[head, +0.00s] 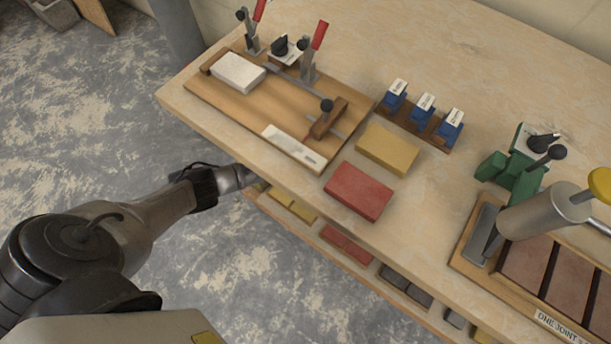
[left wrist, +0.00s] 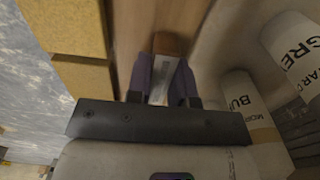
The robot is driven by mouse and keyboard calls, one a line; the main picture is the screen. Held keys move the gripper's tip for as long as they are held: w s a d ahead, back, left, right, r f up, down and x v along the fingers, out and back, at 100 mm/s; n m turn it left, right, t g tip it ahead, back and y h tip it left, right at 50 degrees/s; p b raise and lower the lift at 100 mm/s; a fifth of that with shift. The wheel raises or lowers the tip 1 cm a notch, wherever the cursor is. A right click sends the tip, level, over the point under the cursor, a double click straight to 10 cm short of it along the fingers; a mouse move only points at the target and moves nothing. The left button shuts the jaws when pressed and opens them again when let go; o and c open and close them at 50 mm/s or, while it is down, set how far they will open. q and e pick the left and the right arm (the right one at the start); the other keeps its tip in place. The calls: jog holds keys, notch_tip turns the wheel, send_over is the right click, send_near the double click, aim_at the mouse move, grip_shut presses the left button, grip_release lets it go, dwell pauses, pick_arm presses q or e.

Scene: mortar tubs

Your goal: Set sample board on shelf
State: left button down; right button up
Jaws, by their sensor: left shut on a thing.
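My left arm reaches under the front edge of the workbench (head: 440,55) in the head view, so the bench top hides the left gripper there. In the left wrist view my left gripper (left wrist: 161,88) is shut on a narrow pale piece, apparently the sample board (left wrist: 160,78). Only a small part of it shows between the dark fingers. The shelf (head: 322,241) runs below the bench top along its front. A brown wooden surface lies just beyond the fingers; I cannot tell whether the board touches it. My right gripper is not in view.
Yellow blocks (left wrist: 84,77) stand close left of the left gripper; labelled mortar tubs (left wrist: 239,92) stand close right. Yellow, red and grey blocks line the shelf. On the bench are a clamp jig (head: 225,100), a red block (head: 358,190) and a yellow block (head: 387,148).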

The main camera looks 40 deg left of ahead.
pick_arm(q)
jog(key=shift+a+f, duration=0.2)
jog(key=shift+f+b, duration=0.25)
jog(key=shift+b, duration=0.05)
notch_tip(320, 180, down, 4)
jog(key=b, duration=0.2)
jog(key=shift+r+b, duration=0.25)
jog(key=shift+b, duration=0.1)
jog(key=shift+r, duration=0.1)
jog(key=c, duration=1)
grip_release()
